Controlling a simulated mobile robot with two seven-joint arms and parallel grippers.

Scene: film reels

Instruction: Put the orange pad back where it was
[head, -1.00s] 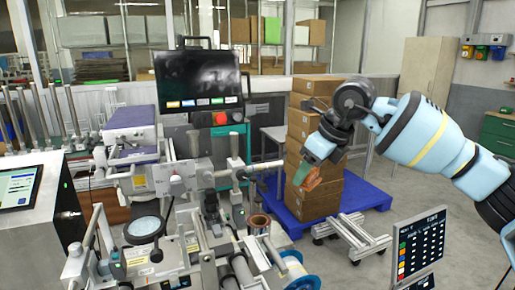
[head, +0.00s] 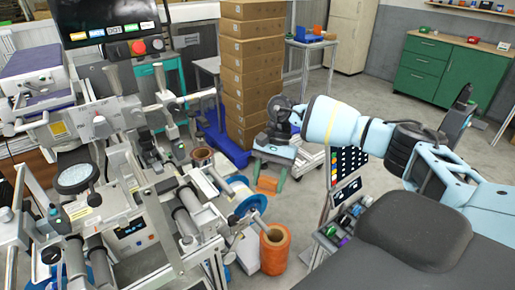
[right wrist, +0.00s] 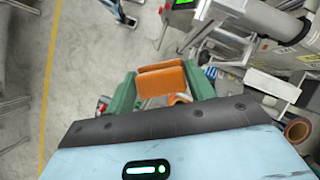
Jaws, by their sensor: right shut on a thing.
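My right gripper (head: 268,183) hangs in the middle of the head view, fingers pointing down. Its green fingers are shut on the orange pad (head: 267,185), which is held in the air between the machine and the small rack. In the right wrist view the orange pad (right wrist: 162,80) sits between the two green fingers of the gripper (right wrist: 158,92), with more orange showing just below it. My left gripper is not in view. I cannot tell which place the pad came from.
The film machine (head: 130,190) fills the left, with an orange roll (head: 275,252) and a blue-rimmed reel (head: 243,203) at its right side. A rack of coloured bins (head: 345,222) stands right of the gripper. Stacked cardboard boxes (head: 250,70) and a green cabinet (head: 440,72) stand behind.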

